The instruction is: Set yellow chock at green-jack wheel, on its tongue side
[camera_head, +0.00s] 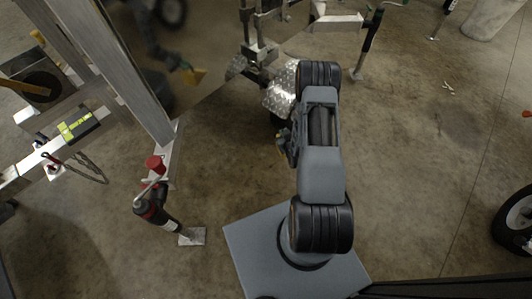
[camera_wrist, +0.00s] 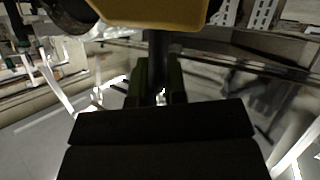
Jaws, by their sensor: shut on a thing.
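In the wrist view the yellow chock (camera_wrist: 150,12) fills the top edge, with a dark post (camera_wrist: 157,48) below it. My gripper (camera_wrist: 159,72) is shut on the chock by this post, holding it off the floor. In the head view my arm hides most of the gripper; a small yellowish patch shows left of the arm. A green-handled jack (camera_head: 373,30) stands at the top right. A dark tyre (camera_wrist: 66,14) shows at the top left of the wrist view. I cannot tell its trailer. A chequer-plate fender (camera_head: 279,94) is partly behind my arm.
A red-topped jack (camera_head: 155,168) and a trailer frame (camera_head: 120,75) stand at left, beside a shiny panel (camera_head: 180,45) that reflects a yellow shape. Another tyre (camera_head: 515,222) is at the right edge. The concrete floor (camera_head: 420,150) right of my arm is mostly clear.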

